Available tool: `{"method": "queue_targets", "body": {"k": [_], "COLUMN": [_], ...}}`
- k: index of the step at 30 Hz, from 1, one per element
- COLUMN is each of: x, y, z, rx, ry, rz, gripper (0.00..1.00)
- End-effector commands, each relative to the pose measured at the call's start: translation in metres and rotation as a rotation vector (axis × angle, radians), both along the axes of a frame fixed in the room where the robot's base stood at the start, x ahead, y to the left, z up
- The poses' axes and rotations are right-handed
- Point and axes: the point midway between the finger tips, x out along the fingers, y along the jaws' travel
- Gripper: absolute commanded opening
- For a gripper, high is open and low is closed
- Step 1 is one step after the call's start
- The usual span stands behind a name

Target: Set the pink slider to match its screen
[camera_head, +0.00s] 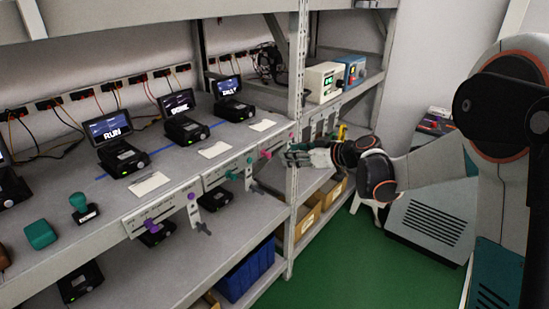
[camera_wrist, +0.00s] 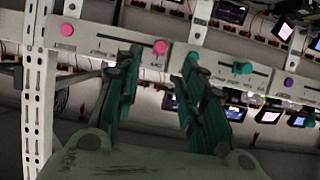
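The pink slider knob (camera_head: 267,154) sits on a pale slotted panel on the front edge of the upper shelf, toward the panel's left end. In the wrist view the pink slider knob (camera_wrist: 160,47) shows between my fingertips, near the right end of its slot. A second pink dot (camera_wrist: 67,29) marks the panel's other end. My gripper (camera_head: 288,157) is at the rack post, just right of the knob; in the wrist view my gripper (camera_wrist: 163,56) is open. I cannot tell whether a finger touches the knob. The rightmost screen (camera_head: 228,86) shows small text, hard to read.
Neighbouring panels carry a teal knob (camera_head: 231,174) and a purple knob (camera_head: 153,226). The upright rack post (camera_head: 295,130) stands beside my gripper. Green floor (camera_head: 345,255) is open in front.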

Motion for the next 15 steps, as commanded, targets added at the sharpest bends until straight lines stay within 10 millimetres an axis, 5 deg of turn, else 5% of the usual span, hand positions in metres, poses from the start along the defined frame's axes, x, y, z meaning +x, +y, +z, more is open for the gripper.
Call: {"method": "queue_targets", "body": {"k": [15], "x": [0.046], "y": [0.061], "z": [-0.033], "rx": [0.000], "ry": [0.000], "rz": [0.001], "gripper": [0.37]}}
